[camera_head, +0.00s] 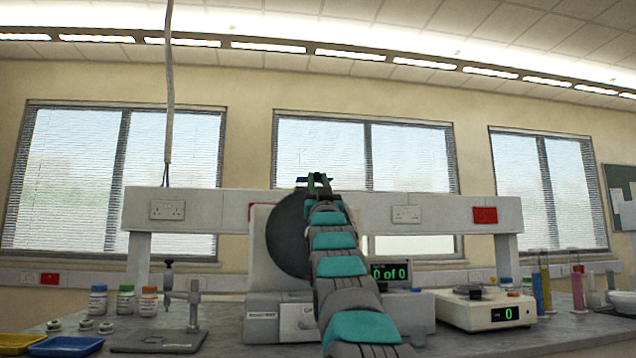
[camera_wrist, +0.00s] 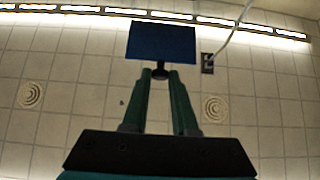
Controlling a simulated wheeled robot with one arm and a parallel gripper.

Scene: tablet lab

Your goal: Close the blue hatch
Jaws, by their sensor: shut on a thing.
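The blue hatch (camera_wrist: 161,42) shows in the wrist view as a flat blue panel with a dark knob (camera_wrist: 160,73) at its near edge. My gripper (camera_wrist: 160,80) has its two green fingers closed on that knob. In the head view my gripper (camera_head: 318,182) is raised above the machine (camera_head: 263,270), near the top of its large dark disc (camera_head: 287,236). The hatch shows there only as a thin dark blue strip (camera_head: 301,181) behind the fingers. My arm covers part of the machine, and the hatch's hinge and opening cannot be made out.
A white balance (camera_head: 489,312) stands right of the machine, with coloured cylinders (camera_head: 541,290) beyond it. Several bottles (camera_head: 125,300), a stand (camera_head: 193,310) and a blue tray (camera_head: 70,347) are on the left. A white raised shelf (camera_head: 220,210) runs behind the machine.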

